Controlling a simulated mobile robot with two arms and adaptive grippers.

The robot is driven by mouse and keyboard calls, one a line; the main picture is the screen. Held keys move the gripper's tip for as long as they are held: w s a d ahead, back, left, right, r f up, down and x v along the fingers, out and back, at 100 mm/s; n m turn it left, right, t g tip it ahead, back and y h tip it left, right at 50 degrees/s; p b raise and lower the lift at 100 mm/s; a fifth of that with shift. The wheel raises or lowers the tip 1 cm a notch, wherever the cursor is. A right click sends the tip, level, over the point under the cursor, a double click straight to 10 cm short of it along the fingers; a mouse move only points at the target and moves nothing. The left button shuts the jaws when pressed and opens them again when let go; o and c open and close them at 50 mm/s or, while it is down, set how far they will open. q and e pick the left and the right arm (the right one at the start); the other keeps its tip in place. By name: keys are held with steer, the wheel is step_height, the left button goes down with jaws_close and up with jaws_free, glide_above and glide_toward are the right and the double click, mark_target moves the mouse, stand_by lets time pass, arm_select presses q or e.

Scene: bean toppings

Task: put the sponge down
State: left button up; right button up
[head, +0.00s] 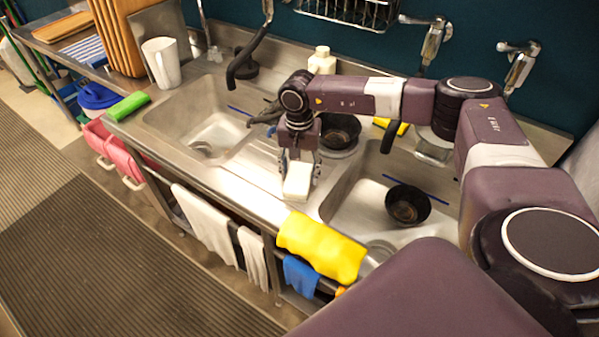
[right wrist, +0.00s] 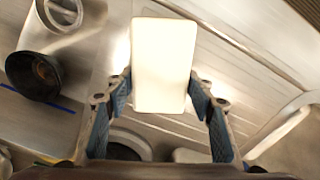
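The sponge (head: 297,184) is a pale, off-white block. In the head view it is at the lower end of my right gripper (head: 299,167), over the metal strip between the two sink basins. In the right wrist view the sponge (right wrist: 164,62) sits between the blue-padded fingertips of the same gripper (right wrist: 161,92), which close on its two sides. I cannot tell whether its underside touches the metal. My left gripper is not in view.
A black bowl (head: 407,205) lies in the right basin (head: 365,194); another dark pan (head: 339,131) is behind my gripper. The left basin (head: 205,118) looks empty. A yellow cloth (head: 321,246) hangs over the front edge. A white bottle (head: 322,62) stands behind.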

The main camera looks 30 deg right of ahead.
mark_target(299, 172)
steer(key=o, duration=0.3)
steer(key=shift+r, duration=0.15)
steer(key=shift+r, duration=0.2)
step_height(299, 172, up, 12)
steer(key=b, duration=0.3)
steer(key=shift+f+b, duration=0.15)
steer(key=shift+b, duration=0.2)
